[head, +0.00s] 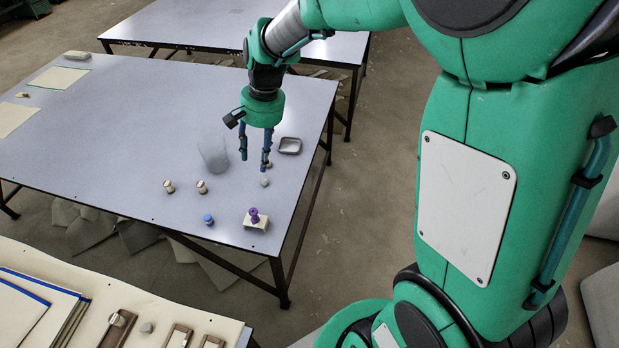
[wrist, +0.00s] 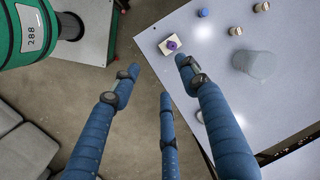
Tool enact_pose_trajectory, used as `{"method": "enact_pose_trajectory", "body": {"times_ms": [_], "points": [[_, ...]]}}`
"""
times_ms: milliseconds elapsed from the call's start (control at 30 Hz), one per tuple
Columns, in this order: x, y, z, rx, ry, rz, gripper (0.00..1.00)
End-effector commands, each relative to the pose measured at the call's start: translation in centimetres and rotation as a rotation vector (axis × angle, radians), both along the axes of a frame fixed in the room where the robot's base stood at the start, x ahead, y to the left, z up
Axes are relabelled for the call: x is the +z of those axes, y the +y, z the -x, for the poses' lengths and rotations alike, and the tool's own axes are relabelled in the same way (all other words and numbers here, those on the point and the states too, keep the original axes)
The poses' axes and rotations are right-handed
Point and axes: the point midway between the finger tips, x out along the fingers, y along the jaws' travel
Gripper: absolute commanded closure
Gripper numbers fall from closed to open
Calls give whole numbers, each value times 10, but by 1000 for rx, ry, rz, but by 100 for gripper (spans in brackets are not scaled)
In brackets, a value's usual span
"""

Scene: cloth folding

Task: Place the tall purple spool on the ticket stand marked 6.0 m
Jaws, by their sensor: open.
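A purple spool (head: 254,213) stands upright on a small cream block-like stand (head: 262,226) near the right front corner of the grey table. In the wrist view the spool (wrist: 171,45) shows from above, near the middle of the cream stand (wrist: 164,49). I cannot read any marking on the stand. My gripper (head: 255,162) is open and empty, pointing down above the table, behind the spool and apart from it. In the wrist view its fingers (wrist: 158,76) are spread and the spool lies beyond their tips.
A blue spool (head: 208,220) and two cream-topped spools (head: 168,186) (head: 202,187) stand to the left. A translucent grey cup (head: 213,155) is beside my gripper. A small metal tray (head: 290,146) lies near the right edge. A nearer bench (head: 190,312) holds folders and small pieces.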

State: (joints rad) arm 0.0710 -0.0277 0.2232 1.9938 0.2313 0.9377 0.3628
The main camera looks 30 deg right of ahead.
Motion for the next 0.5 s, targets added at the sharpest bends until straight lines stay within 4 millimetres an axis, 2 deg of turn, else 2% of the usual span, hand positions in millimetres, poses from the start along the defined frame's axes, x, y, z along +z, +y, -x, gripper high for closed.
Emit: {"method": "enact_pose_trajectory", "body": {"times_ms": [33, 200, 500], "points": [[13, 0, 10, 21, -25, 11, 56], [48, 0, 43, 101, -99, 48, 56], [95, -2, 104, 232, -226, 121, 56]]}}
